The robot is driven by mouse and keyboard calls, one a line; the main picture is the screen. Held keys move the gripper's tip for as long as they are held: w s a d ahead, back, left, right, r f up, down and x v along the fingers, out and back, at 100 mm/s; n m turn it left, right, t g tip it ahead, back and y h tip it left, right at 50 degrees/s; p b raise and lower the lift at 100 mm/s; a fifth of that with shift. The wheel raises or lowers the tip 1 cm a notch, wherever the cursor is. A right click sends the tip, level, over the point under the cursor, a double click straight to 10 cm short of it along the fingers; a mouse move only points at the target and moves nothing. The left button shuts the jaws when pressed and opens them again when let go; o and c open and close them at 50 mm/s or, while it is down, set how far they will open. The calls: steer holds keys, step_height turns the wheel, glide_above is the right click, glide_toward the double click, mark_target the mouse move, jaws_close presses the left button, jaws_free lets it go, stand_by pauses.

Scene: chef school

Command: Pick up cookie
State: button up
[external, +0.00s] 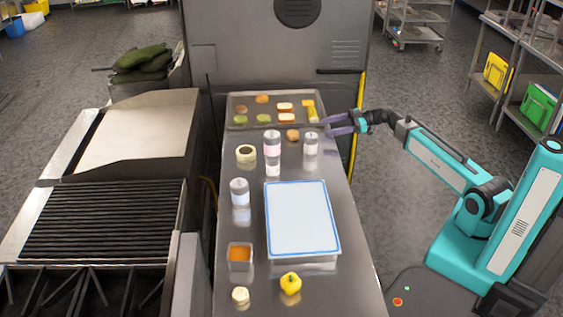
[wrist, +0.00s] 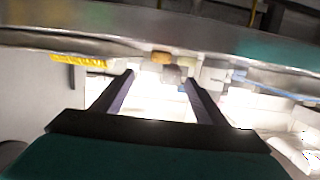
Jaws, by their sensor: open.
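A small round brown thing, which looks like the cookie (external: 292,135), lies on the steel counter just in front of the baking tray in the external view. My gripper (external: 324,127) is to the right of it, reaching in over the counter's right edge with its fingers spread and pointing left. The gap between them is empty. In the wrist view, the two dark fingers of my gripper (wrist: 159,77) are apart. A small orange-brown thing (wrist: 161,57) shows beyond the fingertips, apparently the cookie, but the picture is blurred.
The baking tray (external: 236,126) holds several food pieces close behind the cookie. A white jar (external: 311,145) stands just in front of my fingers, with a pink-labelled jar (external: 272,143) left of it. A blue-rimmed white board (external: 301,220) and a yellow pepper (external: 291,283) are nearer.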

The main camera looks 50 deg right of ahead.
mark_target(298, 133)
steer(key=shift+p+x, duration=1.05)
steer(key=shift+x, duration=3.3)
steer(key=shift+r+p+x, duration=0.15)
steer(key=shift+p+x, duration=0.4)
steer(key=shift+x, duration=0.35)
steer(key=shift+r+p+x, duration=0.15)
steer(key=shift+p+x, duration=0.35)
steer(key=shift+x, duration=1.2)
steer(key=shift+s+a+f, duration=0.1)
steer(key=shift+f, duration=0.05)
